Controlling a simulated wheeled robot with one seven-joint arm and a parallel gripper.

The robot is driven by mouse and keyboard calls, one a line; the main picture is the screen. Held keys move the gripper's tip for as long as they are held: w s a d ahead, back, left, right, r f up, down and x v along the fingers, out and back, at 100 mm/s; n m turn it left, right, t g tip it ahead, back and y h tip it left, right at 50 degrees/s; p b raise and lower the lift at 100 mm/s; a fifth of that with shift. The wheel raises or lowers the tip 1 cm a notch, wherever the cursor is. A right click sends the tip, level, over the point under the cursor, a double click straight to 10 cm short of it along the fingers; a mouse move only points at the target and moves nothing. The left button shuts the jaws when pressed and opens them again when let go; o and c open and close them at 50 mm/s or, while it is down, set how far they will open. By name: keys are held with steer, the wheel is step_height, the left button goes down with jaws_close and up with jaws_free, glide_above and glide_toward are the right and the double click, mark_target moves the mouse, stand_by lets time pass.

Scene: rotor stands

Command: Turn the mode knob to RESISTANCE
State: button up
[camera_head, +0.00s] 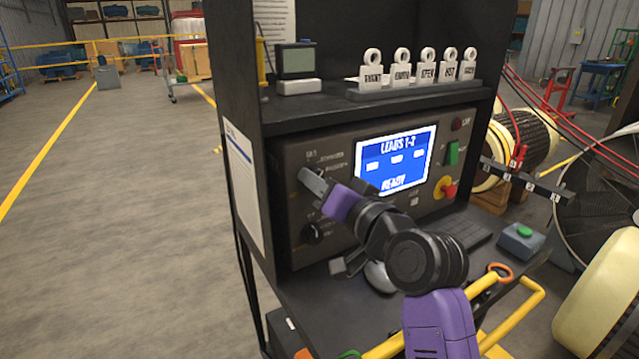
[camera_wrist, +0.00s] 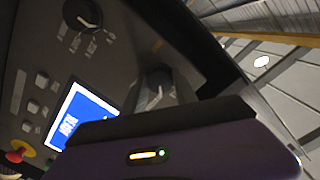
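The test console (camera_head: 292,255) has two dark knobs on the left of its sloped face. The upper knob is mostly hidden in the head view behind the grey fingers of my gripper (camera_head: 312,181). It appears in the wrist view as a dark knob (camera_wrist: 155,88) with a light pointer line, just in front of the gripper body. Small labels surround it, too small to read surely. The lower knob (camera_head: 312,233) is clear of the gripper and also shows in the wrist view (camera_wrist: 84,13). Contact and finger opening are hidden.
The console screen (camera_head: 395,160) reads "LEADS 1-2" and "READY". A red emergency button (camera_head: 448,191) and green switch (camera_head: 452,153) are right of it. A shelf above holds a rack of tags (camera_head: 415,88). Floor at left is open.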

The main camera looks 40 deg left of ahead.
steer(key=o, duration=0.4)
steer(key=v, duration=0.7)
steer(key=shift+d, duration=0.4)
steer(key=shift+s, duration=0.1)
